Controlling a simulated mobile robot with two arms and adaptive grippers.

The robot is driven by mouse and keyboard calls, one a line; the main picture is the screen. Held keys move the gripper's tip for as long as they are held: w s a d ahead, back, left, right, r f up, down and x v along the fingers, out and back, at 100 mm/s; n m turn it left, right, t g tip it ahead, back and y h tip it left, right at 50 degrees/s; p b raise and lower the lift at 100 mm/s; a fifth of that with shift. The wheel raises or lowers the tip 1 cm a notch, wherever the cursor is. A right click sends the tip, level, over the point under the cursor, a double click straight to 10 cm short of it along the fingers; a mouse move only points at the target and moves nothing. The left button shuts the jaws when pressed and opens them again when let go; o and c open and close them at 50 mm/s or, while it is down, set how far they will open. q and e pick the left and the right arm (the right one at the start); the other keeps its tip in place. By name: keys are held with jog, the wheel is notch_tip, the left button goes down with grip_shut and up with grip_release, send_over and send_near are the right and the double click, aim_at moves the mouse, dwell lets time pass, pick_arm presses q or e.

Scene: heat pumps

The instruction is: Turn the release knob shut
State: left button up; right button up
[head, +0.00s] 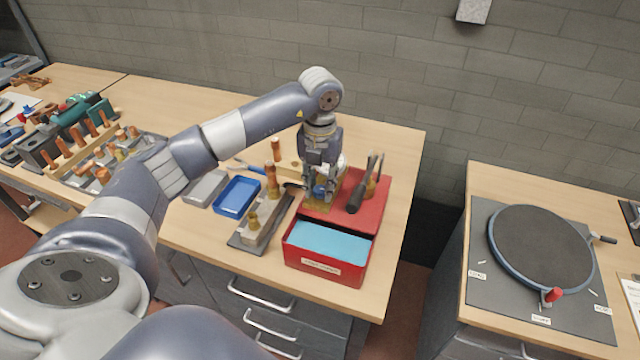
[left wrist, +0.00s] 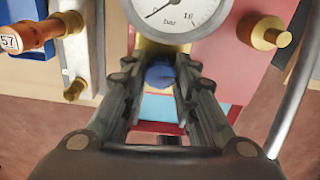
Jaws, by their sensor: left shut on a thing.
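The release knob (left wrist: 160,74) is a small blue knob, seen between my fingertips in the left wrist view. My left gripper (left wrist: 160,80) is shut on it, with one finger on either side. In the head view my left gripper (head: 320,190) points down over the red test box (head: 378,215), and a bit of the blue knob shows there (head: 319,191). A pressure gauge (left wrist: 182,12) marked in bar sits just above the knob in the left wrist view. The fingers hide part of the knob, so its turn angle cannot be read. My right gripper is out of view.
A black-handled tool (head: 357,197) stands to the right of the gripper. Left of it are a blue tray (head: 237,196), a grey tray (head: 205,188) and a block with brass fittings (head: 262,220). A turntable (head: 541,246) is on the separate right bench.

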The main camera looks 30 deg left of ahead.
aim_at(320, 189)
pick_arm(q)
jog(key=shift+f+m, duration=0.1)
jog(key=shift+m, duration=0.2)
jog(key=o, duration=1.1)
jog(key=shift+r, duration=0.25)
notch_tip(320, 189, up, 12)
jog(key=shift+f, duration=0.15)
